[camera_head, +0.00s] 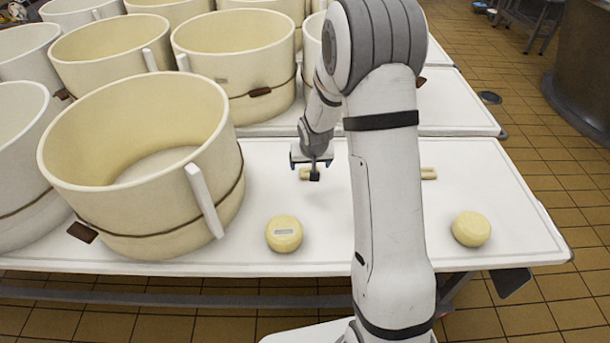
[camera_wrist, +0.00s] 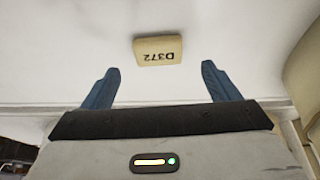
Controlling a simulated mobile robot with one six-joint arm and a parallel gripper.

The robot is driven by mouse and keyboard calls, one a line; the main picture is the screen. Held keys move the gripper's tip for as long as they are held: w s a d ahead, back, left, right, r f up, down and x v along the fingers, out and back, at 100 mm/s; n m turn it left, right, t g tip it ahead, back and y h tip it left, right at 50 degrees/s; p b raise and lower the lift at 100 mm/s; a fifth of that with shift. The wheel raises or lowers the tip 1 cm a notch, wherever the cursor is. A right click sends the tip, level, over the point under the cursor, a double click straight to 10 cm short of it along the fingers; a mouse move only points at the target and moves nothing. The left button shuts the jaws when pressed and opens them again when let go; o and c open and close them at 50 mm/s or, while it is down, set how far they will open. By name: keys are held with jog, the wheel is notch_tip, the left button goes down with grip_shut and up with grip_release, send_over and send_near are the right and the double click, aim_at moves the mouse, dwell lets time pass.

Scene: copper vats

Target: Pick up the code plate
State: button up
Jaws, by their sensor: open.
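The code plate (camera_wrist: 157,50) is a small cream block marked D372, upside down in the wrist view. It lies on the white table, just beyond and roughly centred between my two blue fingertips. My gripper (camera_wrist: 159,72) is open, with nothing between its fingers. In the head view, my gripper (camera_head: 314,172) points down close above the table. A small cream piece (camera_head: 304,173) shows beside its tip there, partly hidden by the gripper; its marking cannot be read in that view.
Large cream moulds (camera_head: 140,165) crowd the left and back. A cream piece (camera_head: 428,173) shows past my arm.

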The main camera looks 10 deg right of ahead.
aim_at(310, 168)
jog(key=b+x, duration=0.1)
jog(key=x, duration=0.3)
jog(key=shift+f, duration=0.1)
jog(key=shift+c, duration=0.3)
jog(key=c, duration=1)
